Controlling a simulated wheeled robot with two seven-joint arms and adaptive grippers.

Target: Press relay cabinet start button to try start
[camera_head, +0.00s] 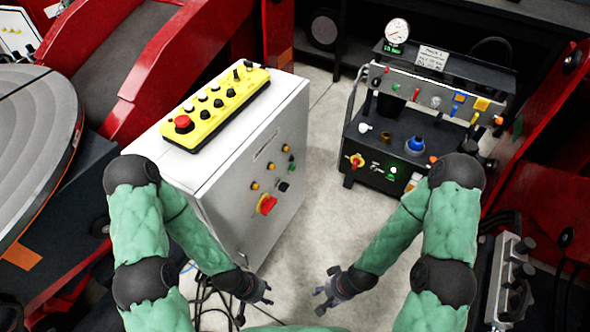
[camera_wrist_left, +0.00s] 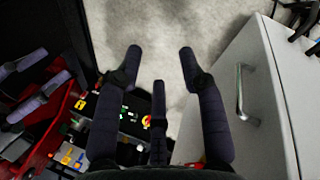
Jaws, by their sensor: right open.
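The relay cabinet, a light grey box, (camera_head: 235,140) stands left of centre in the head view. Its front panel carries a red rotary switch (camera_head: 267,205), several small yellow buttons, a black button (camera_head: 283,187) and a small green button (camera_head: 292,167). Labels are too small to read. My left gripper (camera_head: 264,298) is low in front of the cabinet, below the panel and apart from the buttons. In the left wrist view its fingers (camera_wrist_left: 160,58) are spread and empty. My right gripper (camera_head: 322,298) is open and empty, to the right over the floor.
A yellow pendant (camera_head: 215,105) with a red stop button lies on the cabinet top. A black control bench (camera_head: 400,150) with a gauge and a lit green lamp stands right. Cables lie at the cabinet's foot. The floor (camera_head: 322,210) between is clear. Red machine frames flank both sides.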

